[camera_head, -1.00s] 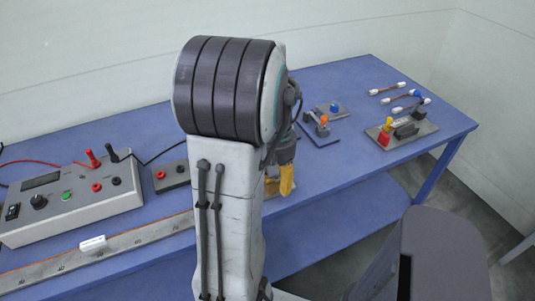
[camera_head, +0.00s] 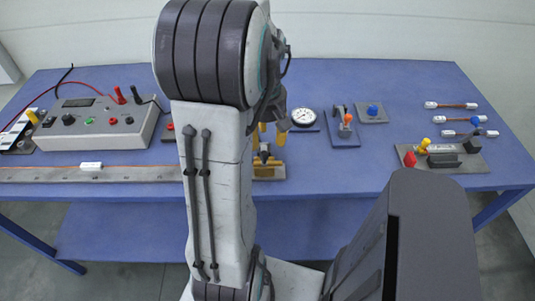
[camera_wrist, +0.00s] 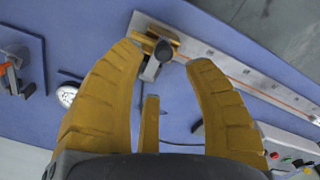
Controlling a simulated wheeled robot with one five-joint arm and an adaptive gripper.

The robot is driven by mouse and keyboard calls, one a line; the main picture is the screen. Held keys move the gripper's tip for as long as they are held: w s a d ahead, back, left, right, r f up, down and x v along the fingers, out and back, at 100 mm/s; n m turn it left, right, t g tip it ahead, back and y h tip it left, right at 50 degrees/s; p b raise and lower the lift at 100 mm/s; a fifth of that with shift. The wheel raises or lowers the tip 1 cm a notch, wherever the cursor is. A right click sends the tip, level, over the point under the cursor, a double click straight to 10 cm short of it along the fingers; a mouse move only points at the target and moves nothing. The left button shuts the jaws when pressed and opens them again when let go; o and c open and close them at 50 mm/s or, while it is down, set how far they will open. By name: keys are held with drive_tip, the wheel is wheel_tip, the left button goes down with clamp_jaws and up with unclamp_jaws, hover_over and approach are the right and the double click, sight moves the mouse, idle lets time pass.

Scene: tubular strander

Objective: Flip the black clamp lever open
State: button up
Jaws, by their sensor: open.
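The black clamp lever (camera_wrist: 163,50) has a dark rounded knob and sits on a brass clamp (camera_wrist: 136,37) at the end of the long grey rail. In the head view the lever (camera_head: 264,153) and the brass clamp (camera_head: 268,171) stand near the table's front edge, partly behind my arm. My gripper (camera_wrist: 166,56) is open and empty, with yellow fingers. In the wrist view its two long fingertips lie on either side of the lever; contact is not visible. In the head view my gripper (camera_head: 272,132) points down near the lever.
A grey control box (camera_head: 95,127) and the grey rail (camera_head: 120,174) lie to the left. To the right are a round gauge (camera_head: 304,116), an orange-knobbed toggle (camera_head: 346,128), and a plate with a red knob (camera_head: 409,159). The table (camera_head: 340,165) is clear before the toggle.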

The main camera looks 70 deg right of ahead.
sight(265, 153)
drive_tip(key=shift+s+n, duration=0.1)
drive_tip(key=shift+n, duration=1.1)
drive_tip(key=shift+a+n, duration=0.1)
drive_tip(key=shift+n, duration=1.3)
drive_tip(key=shift+f, duration=3.65)
clamp_jaws()
